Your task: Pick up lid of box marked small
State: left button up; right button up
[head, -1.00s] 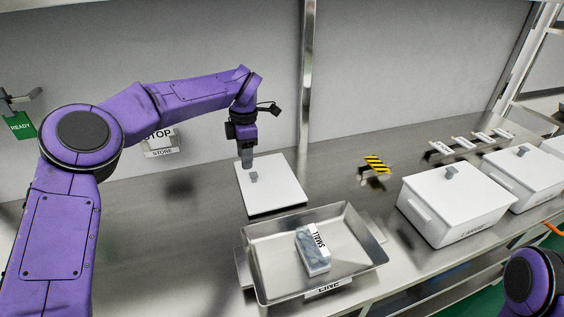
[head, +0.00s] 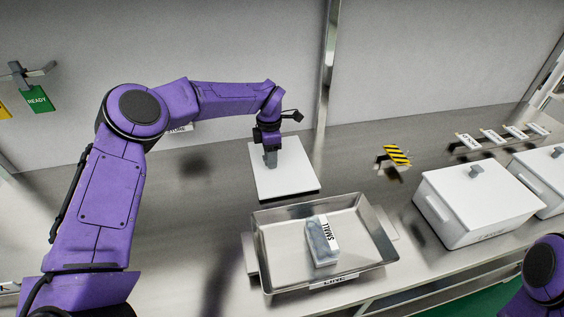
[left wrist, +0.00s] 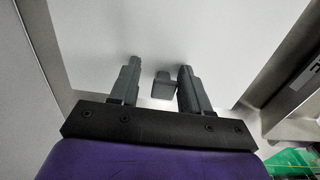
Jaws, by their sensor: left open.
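A flat white square lid-like panel (head: 290,182) lies on the steel counter near the back wall; no marking is readable on it. My left gripper (head: 271,160) points down over it and hides its small grey knob in the head view. In the left wrist view my left gripper (left wrist: 158,72) is open, with the grey knob (left wrist: 163,86) between its fingers, closer to the right one. Contact cannot be told. The white panel (left wrist: 160,30) fills much of that view. My right gripper is out of view.
The steel tray (head: 270,270) stands in front of the panel. White lidded boxes (head: 475,205) stand to the right. A yellow-black striped piece (head: 397,154) and several small labelled holders (head: 490,135) are behind them. The counter left of the panel is clear.

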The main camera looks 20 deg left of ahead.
pick_arm(q)
jog(key=shift+s+r, duration=0.35)
jog(key=shift+s, duration=0.15)
jog(key=shift+c, duration=0.9)
jog(key=shift+s+r, duration=0.1)
jog(key=c, duration=0.5)
grip_shut()
